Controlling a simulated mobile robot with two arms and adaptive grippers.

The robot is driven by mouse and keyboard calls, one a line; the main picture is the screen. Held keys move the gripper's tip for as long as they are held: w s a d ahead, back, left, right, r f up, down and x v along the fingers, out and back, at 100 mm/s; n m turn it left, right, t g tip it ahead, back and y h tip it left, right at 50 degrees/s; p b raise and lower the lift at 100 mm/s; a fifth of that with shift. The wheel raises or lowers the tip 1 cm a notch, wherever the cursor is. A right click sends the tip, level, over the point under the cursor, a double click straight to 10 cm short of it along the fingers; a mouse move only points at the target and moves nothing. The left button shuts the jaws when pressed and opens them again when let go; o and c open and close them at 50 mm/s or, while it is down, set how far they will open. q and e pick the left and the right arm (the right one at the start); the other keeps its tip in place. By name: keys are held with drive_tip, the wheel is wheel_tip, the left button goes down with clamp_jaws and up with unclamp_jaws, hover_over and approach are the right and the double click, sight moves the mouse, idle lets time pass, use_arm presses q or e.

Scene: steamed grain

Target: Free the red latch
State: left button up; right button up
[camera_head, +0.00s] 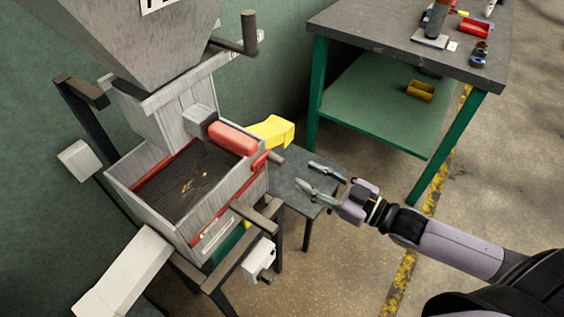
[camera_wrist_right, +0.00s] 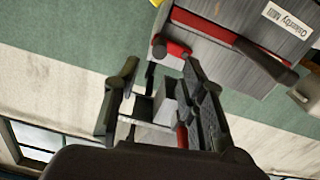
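A small red part that looks like the latch (camera_head: 259,162) sits at the right corner of the mill's wooden box (camera_head: 228,202), below the red roller (camera_head: 232,138). My left gripper is not in view.
A yellow spout (camera_head: 272,130) juts from the mill behind the latch. A low dark table (camera_head: 296,170) stands beside the mill. A green-legged bench (camera_head: 385,38) with small items is at the back right. Open floor (camera_head: 345,270) lies in front.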

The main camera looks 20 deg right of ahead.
sight(282, 163)
drive_tip(key=x, duration=0.8)
drive_tip(key=shift+w+a, duration=0.1)
drive_tip(key=shift+w, duration=0.05)
clamp_jaws()
idle(0.3)
